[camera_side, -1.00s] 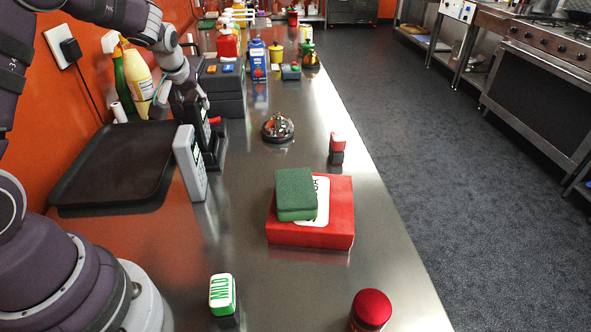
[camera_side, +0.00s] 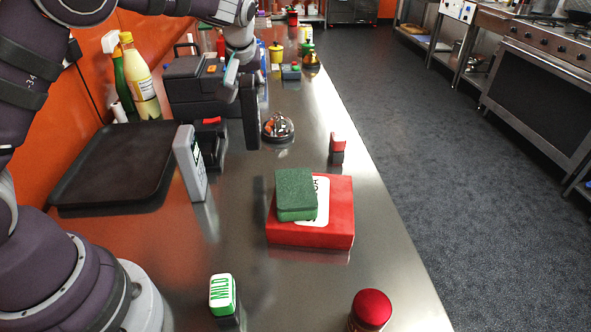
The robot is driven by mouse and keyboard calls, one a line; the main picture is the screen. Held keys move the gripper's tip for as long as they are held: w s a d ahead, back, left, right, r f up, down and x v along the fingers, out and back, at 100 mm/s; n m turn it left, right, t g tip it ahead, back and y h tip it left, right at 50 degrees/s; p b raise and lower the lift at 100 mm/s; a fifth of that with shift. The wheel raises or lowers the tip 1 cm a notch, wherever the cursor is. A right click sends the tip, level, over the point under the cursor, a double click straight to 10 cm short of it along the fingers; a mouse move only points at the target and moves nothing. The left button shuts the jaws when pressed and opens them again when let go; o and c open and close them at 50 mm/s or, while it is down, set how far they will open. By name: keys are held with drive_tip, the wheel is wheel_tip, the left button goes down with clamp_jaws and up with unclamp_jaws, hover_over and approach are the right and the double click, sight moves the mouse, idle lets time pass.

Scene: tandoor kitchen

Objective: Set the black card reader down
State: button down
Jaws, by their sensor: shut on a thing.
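The black card reader (camera_side: 251,118) is a tall dark slab held upright, to the right of a small black stand with red on top (camera_side: 211,140). My gripper (camera_side: 239,84) is shut on its upper part, and the fingers are partly hard to make out against dark things behind. The reader's lower end is close to the steel counter (camera_side: 290,150); I cannot tell whether it touches.
A silver service bell-like dome (camera_side: 278,127) stands just right of the reader. A white-grey upright device (camera_side: 190,162) is in front of the stand. A black tray (camera_side: 115,165) lies left. A red box (camera_side: 335,215) with a green sponge (camera_side: 295,193) sits nearer.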

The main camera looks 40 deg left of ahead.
sight(251, 116)
wheel_tip(251, 116, down, 6)
drive_tip(key=shift+r, duration=0.15)
drive_tip(key=c, duration=0.8)
unclamp_jaws()
